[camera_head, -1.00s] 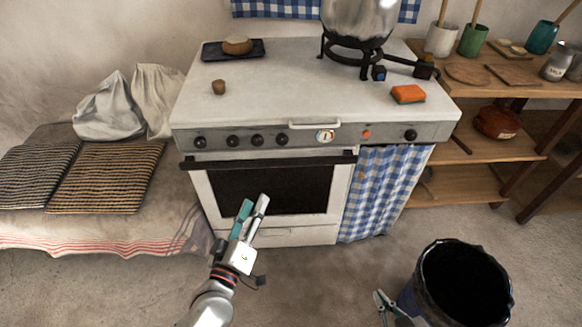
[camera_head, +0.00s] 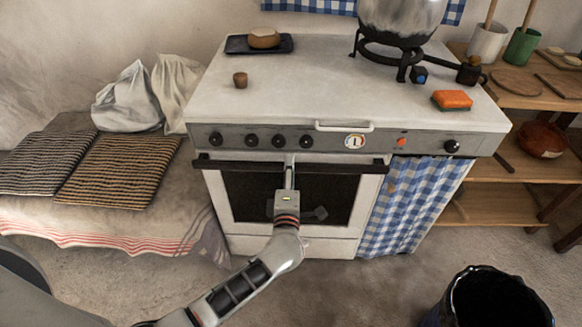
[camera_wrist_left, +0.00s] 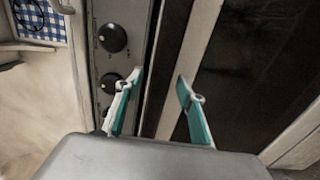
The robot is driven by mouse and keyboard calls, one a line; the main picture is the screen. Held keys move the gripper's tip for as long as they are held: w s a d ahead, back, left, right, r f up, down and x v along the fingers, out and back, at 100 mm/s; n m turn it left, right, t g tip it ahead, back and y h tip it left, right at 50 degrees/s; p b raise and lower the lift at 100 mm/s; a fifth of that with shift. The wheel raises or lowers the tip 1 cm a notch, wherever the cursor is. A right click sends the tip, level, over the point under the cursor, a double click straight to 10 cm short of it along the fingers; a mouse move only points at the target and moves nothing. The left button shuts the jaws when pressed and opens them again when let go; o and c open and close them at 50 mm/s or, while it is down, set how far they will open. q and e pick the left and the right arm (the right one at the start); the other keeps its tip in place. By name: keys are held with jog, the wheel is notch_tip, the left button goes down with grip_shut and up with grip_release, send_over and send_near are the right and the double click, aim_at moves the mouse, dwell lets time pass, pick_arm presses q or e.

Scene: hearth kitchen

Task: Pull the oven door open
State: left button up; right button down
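The oven door (camera_head: 345,205) is white-framed with a dark glass panel and looks closed in the head view. Its dark horizontal bar handle (camera_head: 235,166) runs along the top of the door, under the knob panel. My left gripper (camera_head: 290,168) is at the middle of this handle and hides a small part of it. In the left wrist view, the teal-padded fingers of the gripper (camera_wrist_left: 159,77) are spread, one on each side of the dark handle bar (camera_wrist_left: 171,45), with small gaps visible. My right gripper is not in view.
Black knobs (camera_head: 251,140) line the panel above the handle. A black bin (camera_head: 490,290) stands at the lower right. A cushioned bench (camera_head: 120,218) is on the left.

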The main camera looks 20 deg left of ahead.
pick_arm(q)
jog(key=shift+w+a, duration=0.2)
jog(key=shift+w, duration=0.5)
grip_shut()
